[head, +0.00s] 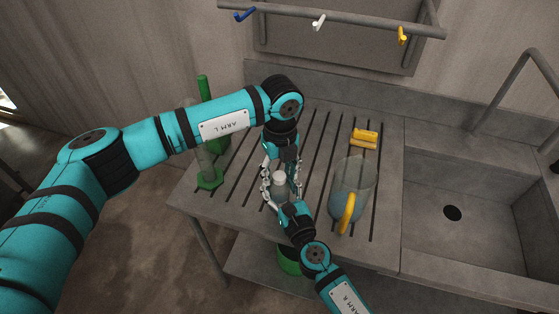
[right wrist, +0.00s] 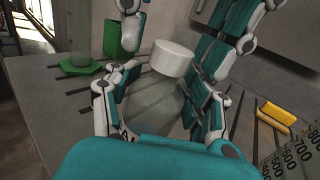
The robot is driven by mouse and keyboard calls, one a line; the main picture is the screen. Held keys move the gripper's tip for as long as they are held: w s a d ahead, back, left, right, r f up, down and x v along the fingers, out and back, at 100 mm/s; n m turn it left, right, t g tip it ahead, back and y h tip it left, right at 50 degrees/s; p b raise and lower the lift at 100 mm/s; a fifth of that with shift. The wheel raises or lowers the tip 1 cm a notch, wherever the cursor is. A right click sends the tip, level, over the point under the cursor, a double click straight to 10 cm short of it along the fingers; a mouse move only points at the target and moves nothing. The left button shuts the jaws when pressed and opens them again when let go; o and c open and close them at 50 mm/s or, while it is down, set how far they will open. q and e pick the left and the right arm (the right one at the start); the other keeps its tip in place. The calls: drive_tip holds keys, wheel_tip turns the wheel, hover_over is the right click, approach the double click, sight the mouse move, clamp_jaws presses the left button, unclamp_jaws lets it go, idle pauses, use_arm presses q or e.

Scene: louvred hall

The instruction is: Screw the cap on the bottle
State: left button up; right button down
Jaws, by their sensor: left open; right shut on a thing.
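The white cap (head: 280,177) sits at the top of the clear bottle (right wrist: 155,108), over the slotted drainboard. The cap also shows in the right wrist view (right wrist: 173,59); whether it is fully seated cannot be told. My right gripper (head: 281,193) is shut around the bottle's body below the cap, with fingers on both sides of it. My left gripper (head: 281,160) is open, with its fingers around the far side of the cap, apparently apart from it. The bottle's base is hidden by my right gripper.
A clear jug (head: 354,182) with a yellow handle stands to the right. A yellow block-like item (head: 364,138) lies behind it. A green-based cylinder (head: 210,180) stands at the left. The sink (head: 455,205) is at the right. A hook rail (head: 340,19) hangs above.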

use_arm(q)
drive_tip(key=shift+f, duration=0.25)
clamp_jaws()
drive_tip(key=shift+m, duration=1.7)
drive_tip(key=shift+o, duration=0.4)
unclamp_jaws()
